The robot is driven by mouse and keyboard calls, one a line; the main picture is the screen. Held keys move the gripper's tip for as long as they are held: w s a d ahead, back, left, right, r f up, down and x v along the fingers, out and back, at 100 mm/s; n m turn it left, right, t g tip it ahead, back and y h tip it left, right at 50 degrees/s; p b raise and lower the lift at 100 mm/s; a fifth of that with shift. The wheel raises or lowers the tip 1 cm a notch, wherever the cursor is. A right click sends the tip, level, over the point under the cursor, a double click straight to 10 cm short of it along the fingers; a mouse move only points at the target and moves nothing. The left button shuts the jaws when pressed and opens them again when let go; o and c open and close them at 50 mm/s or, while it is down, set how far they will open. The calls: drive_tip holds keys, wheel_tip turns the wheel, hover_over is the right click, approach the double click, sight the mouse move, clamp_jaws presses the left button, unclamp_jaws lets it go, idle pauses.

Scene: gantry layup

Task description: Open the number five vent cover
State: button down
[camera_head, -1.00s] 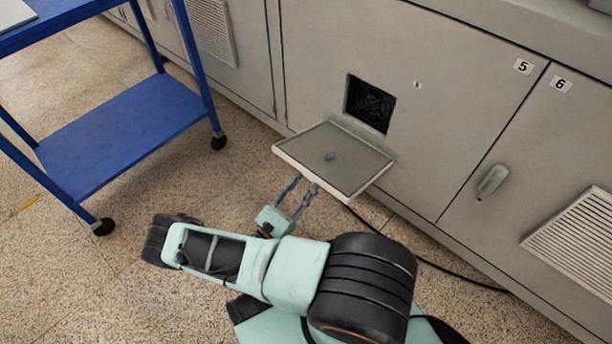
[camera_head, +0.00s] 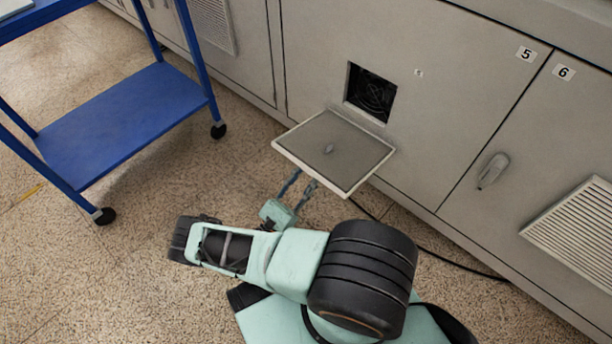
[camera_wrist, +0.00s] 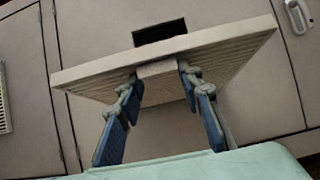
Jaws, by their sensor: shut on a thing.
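The number five vent cover (camera_head: 322,160) is a square grey panel with a pale rim and a small knob on its upper face. It stands out from the cabinet front like a shelf, below a square dark opening with a fan (camera_head: 371,92) inside. In the wrist view I see the ribbed underside of the cover (camera_wrist: 220,50) and a small tab at its near edge. My gripper (camera_head: 303,184) is below the outer edge; in the wrist view its fingers (camera_wrist: 158,73) are shut on that tab. The cover's inner edge is near the cabinet; its hinge is not clear.
Door 6 has a louvred vent (camera_head: 580,225). A blue cart (camera_head: 125,125) stands at left. A black cable (camera_head: 440,267) lies along the cabinet base. Floor between cart and cabinet is clear.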

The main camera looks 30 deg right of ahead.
drive_tip(key=c, duration=1.3)
unclamp_jaws()
drive_tip(key=shift+d, duration=0.2)
drive_tip(key=shift+a+f, duration=0.1)
drive_tip(key=shift+a, duration=0.05)
drive_tip(key=s+a, duration=0.1)
drive_tip(key=a, duration=0.3)
drive_tip(key=s+a+f, duration=0.1)
drive_tip(key=s+a, duration=0.1)
drive_tip(key=a, duration=0.3)
drive_tip(key=s+a, duration=0.2)
drive_tip(key=a, duration=0.2)
drive_tip(key=shift+a+f, duration=0.25)
drive_tip(key=shift+a, duration=0.05)
drive_tip(key=shift+w, duration=0.15)
